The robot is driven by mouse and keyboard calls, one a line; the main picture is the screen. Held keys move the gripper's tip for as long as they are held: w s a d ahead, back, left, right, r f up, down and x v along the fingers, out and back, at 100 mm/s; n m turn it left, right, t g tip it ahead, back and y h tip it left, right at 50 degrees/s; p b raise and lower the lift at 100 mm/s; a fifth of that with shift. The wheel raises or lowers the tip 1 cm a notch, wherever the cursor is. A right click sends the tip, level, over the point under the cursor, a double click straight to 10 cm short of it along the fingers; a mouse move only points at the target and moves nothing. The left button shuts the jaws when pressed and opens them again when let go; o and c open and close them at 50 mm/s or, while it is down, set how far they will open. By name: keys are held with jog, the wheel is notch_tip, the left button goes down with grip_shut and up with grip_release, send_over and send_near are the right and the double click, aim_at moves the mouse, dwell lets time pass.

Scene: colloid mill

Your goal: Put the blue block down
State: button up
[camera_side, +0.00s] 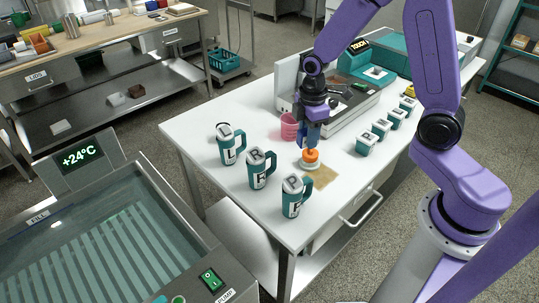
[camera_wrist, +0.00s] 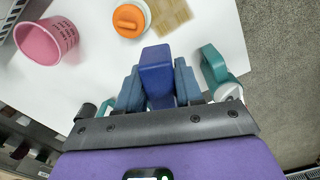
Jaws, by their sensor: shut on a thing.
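The blue block (camera_wrist: 157,72) is upright between the two fingers of my gripper (camera_wrist: 158,90) in the wrist view. My gripper is shut on it. In the side view my gripper (camera_side: 313,122) points down over the white table (camera_side: 205,128), beside the pink cup and just behind the orange-lidded jar. The block's lower end is close to the jar's lid in that picture; I cannot tell the exact gap or its height above the table. The fingers hide part of the block.
The pink cup (camera_side: 289,126), the orange-lidded jar (camera_side: 311,158) and a tan board (camera_side: 321,177) are close by. A grey tray-like unit (camera_side: 345,112) stands behind. Bare tabletop lies between.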

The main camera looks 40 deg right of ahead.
jog(key=n, duration=0.4)
jog(key=shift+w+a, duration=0.15)
jog(key=shift+f, duration=0.1)
jog(key=w+f, duration=0.2)
jog(key=w, duration=0.2)
jog(key=w+f, duration=0.3)
jog(key=w, duration=0.1)
jog(key=w+f, duration=0.3)
jog(key=w, duration=0.1)
jog(key=shift+w+a+f, duration=0.15)
jog(key=shift+w+f, duration=0.1)
jog(key=shift+w, duration=0.15)
jog(key=shift+w+f, duration=0.35)
jog(key=shift+f, duration=0.1)
jog(key=shift+w+f, duration=0.25)
jog(key=shift+f, duration=1.35)
jog(key=shift+f, duration=0.2)
